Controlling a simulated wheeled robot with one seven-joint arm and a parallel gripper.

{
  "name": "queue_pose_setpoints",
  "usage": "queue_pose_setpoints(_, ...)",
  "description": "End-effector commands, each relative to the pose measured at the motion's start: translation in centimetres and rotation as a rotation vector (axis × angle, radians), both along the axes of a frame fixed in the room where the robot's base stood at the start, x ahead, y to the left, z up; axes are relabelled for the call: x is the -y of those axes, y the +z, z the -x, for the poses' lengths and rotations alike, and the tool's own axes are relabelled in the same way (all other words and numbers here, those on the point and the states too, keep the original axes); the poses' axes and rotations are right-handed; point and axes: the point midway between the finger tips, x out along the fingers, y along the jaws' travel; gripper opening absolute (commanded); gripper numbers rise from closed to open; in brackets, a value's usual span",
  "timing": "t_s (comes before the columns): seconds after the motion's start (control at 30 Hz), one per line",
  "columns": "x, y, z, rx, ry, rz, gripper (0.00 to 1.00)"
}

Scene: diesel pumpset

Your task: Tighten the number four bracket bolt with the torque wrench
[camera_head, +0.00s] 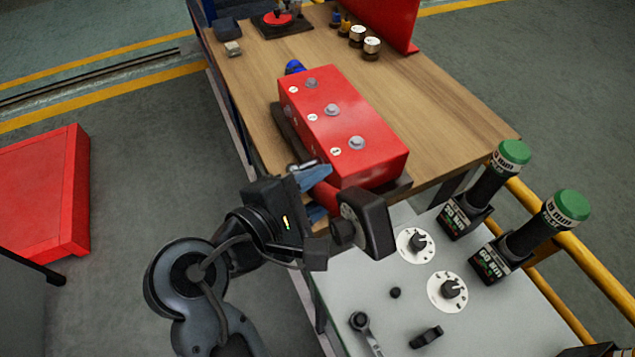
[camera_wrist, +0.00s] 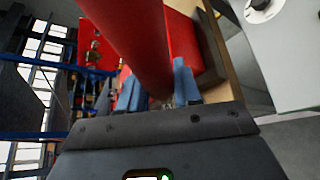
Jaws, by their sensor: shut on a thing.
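My gripper (camera_head: 313,192) has blue fingers closed around a red cylinder, which looks like the handle of the torque wrench (camera_head: 325,197). In the wrist view the red handle (camera_wrist: 145,45) runs up between the two blue fingers of my gripper (camera_wrist: 159,88). The red bracket block (camera_head: 345,120) lies on the wooden bench, just beyond my gripper. Three bolts with small white number labels show on its top: a far one (camera_head: 311,83), a middle one (camera_head: 331,109) and a near one (camera_head: 356,142). The numbers are too small to read surely. I cannot make out a fourth bolt or the wrench's head.
A grey panel (camera_head: 470,310) with dials and a small wrench (camera_head: 364,330) is at the lower right. Two green-capped tools (camera_head: 490,180) (camera_head: 535,228) stand in black holders along its right side. Small parts sit at the wooden bench's (camera_head: 440,105) far end. A red box (camera_head: 45,190) stands left.

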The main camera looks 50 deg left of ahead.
Motion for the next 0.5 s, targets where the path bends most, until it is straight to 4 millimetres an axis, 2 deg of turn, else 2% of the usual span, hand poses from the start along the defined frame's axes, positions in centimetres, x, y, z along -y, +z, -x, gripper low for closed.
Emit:
queue_pose_setpoints(0.27, 0.44, -0.55, 0.09, 0.017, 0.000, -0.055, 0.00)
queue_pose_setpoints(0.5, 0.30, -0.26, 0.42, 0.017, 0.001, -0.057, 0.00)
